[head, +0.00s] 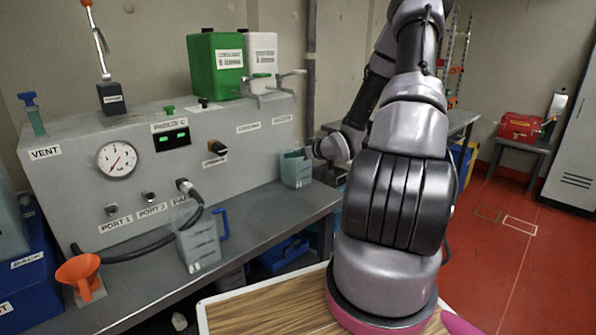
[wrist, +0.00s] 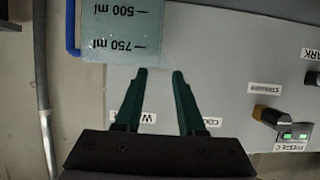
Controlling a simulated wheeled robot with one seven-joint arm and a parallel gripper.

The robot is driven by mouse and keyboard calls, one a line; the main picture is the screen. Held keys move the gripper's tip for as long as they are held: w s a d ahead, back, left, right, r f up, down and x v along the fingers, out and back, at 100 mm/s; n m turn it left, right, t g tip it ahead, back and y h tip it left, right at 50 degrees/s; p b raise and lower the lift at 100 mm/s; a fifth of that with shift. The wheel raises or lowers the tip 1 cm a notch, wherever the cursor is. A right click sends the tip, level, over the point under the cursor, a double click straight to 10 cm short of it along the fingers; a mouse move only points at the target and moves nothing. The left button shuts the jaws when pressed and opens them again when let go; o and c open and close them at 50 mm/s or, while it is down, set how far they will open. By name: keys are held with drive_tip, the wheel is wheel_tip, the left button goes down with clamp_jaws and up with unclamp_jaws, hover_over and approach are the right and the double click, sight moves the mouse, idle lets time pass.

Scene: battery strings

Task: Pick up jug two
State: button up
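A translucent pale-teal jug (head: 296,170) stands at the far right end of the grey bench, beside the panel. In the wrist view a jug (wrist: 122,28) with "500 ml" and "750 ml" marks, upside down, and a blue handle (wrist: 72,28) fills the top left. My gripper (wrist: 161,72) is open, its two dark green fingers apart with nothing between them. The fingertips lie close to the jug's edge; I cannot tell whether they touch. A second jug (head: 198,246) with a blue handle stands nearer on the bench.
The grey panel (head: 250,150) with gauge, knobs and hose runs along the bench's back. An orange funnel (head: 79,273) is at the left front. Green (head: 215,65) and white (head: 262,55) containers stand on the panel. Red floor at right is open.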

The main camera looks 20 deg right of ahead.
drive_tip(key=x, duration=0.5)
drive_tip(key=shift+d+f, duration=0.2)
clamp_jaws()
drive_tip(key=shift+r, duration=0.15)
idle(1.0)
